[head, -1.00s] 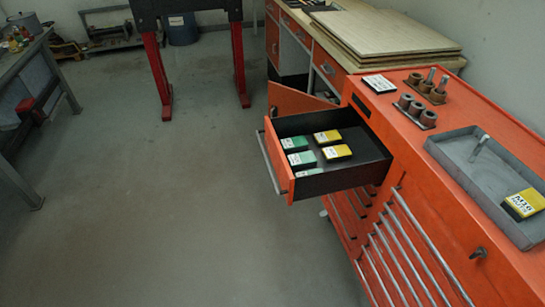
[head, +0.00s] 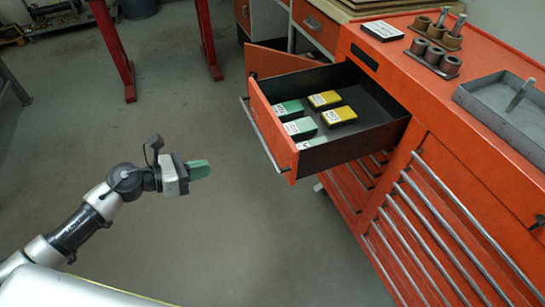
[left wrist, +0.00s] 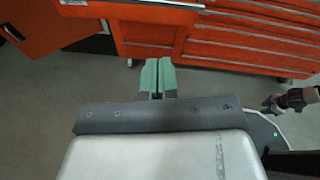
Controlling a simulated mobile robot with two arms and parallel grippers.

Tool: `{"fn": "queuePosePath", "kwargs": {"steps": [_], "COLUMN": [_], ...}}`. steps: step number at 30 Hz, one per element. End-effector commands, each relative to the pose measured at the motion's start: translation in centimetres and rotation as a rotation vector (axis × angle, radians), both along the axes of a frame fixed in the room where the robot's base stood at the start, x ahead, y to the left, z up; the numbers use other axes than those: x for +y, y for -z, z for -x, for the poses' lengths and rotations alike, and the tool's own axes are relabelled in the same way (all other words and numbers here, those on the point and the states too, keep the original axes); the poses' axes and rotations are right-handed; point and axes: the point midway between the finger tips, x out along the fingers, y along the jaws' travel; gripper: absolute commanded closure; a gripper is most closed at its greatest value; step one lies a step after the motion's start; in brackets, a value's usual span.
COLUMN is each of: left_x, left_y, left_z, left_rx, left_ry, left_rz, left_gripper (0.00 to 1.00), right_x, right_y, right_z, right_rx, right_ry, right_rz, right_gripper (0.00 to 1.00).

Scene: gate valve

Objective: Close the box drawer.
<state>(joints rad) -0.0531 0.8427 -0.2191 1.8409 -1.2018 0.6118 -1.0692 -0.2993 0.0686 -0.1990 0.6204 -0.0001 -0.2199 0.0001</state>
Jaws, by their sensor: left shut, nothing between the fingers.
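The box drawer (head: 275,135) is pulled open from the orange cabinet (head: 440,90). Its orange front has a long grey bar handle (head: 264,137), and its black tray holds several green and yellow small boxes. My left gripper (head: 198,169) has green fingertips and is shut and empty. In the head view it is left of the drawer front, apart from the handle and pointing right. In the left wrist view, the shut fingertips (left wrist: 157,72) point towards the cabinet's lower drawers, and a grey bar shows at the top edge.
An orange door (head: 275,62) stands ajar behind the drawer. Metal sockets (head: 433,55) and a grey tray (head: 505,110) are on the cabinet top. Red stand legs (head: 115,50) are at the back left. The floor left of the drawer is clear.

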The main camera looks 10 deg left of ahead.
Motion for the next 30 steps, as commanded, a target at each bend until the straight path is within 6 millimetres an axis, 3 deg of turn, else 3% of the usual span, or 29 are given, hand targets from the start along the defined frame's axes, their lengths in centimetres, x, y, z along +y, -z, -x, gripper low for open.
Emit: {"fn": "queuePosePath", "kwargs": {"steps": [3,8,24,30], "left_x": [-0.9,-1.9,-10.4,-11.9], "left_y": [-0.8,-0.9,1.6,1.8], "left_z": [0.8,0.3,-5.4,-6.5], "left_rx": [-0.088,-0.106,-0.104,-0.102], "left_ry": [0.093,0.108,0.105,0.103], "left_rz": [-0.106,-0.123,-0.118,-0.12], "left_gripper": [1.0,1.0,1.0,1.0], "right_x": [0.2,-0.4,-1.2,-1.0], "right_y": [0.7,0.2,-2.3,-2.6], "right_z": [0.0,0.0,0.1,0.1], "right_rx": [0.0,0.0,0.002,0.001], "right_ry": [0.001,-0.002,-0.006,-0.005], "right_rz": [-0.002,0.005,0.016,0.013], "right_gripper": [0.62,0.62,0.62,0.62]}}
